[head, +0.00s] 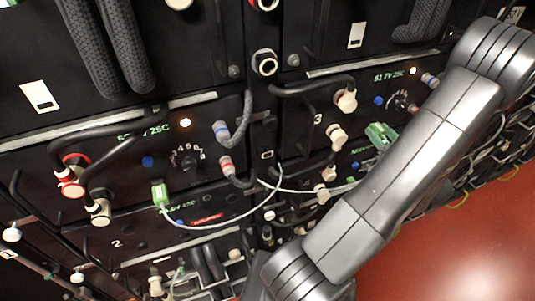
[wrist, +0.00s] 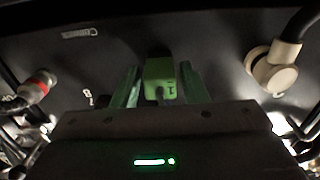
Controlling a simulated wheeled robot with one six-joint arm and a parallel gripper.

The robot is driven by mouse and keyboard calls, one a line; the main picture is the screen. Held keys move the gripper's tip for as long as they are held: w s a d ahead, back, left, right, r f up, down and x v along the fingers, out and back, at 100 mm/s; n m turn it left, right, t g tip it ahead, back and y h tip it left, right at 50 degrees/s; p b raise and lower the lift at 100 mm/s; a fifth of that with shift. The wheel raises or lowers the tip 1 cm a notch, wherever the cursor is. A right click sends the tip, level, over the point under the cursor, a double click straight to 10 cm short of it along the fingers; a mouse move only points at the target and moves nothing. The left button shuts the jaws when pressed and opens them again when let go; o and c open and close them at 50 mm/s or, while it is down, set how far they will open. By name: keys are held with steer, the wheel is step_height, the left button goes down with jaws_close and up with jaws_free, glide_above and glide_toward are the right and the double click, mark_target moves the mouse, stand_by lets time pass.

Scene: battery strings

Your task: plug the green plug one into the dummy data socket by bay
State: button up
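A green plug marked 1 (wrist: 160,80) is in the middle of the wrist view, with its far end at the dark panel. My gripper (wrist: 160,88) has a green finger on each side of it, with a narrow dark gap showing on both sides, so it looks open around the plug. In the head view my gripper (head: 380,137) is at the right-hand rack, partly hidden by my arm. A second green plug (head: 160,194) with a thin white cable is on the left module. I cannot make out which opening is the dummy data socket.
Cream angled connectors stand close by, one right of the plug (wrist: 275,68). A red-banded connector (wrist: 38,86) is on the left. Thin white cable (head: 230,223) hangs across the rack front. Black handles and thick cables stick out. Red floor (head: 450,250) is clear at lower right.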

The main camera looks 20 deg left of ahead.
jaws_close()
steer(key=shift+s+d, duration=0.1)
steer(key=shift+s+d, duration=0.2)
steer(key=shift+s, duration=0.1)
steer(key=shift+b+v, duration=0.5)
steer(key=shift+v, duration=0.55)
steer(key=v, duration=0.5)
steer(key=shift+r+b, duration=0.1)
steer(key=shift+b, duration=0.25)
stand_by(0.4)
steer(key=shift+a, duration=0.1)
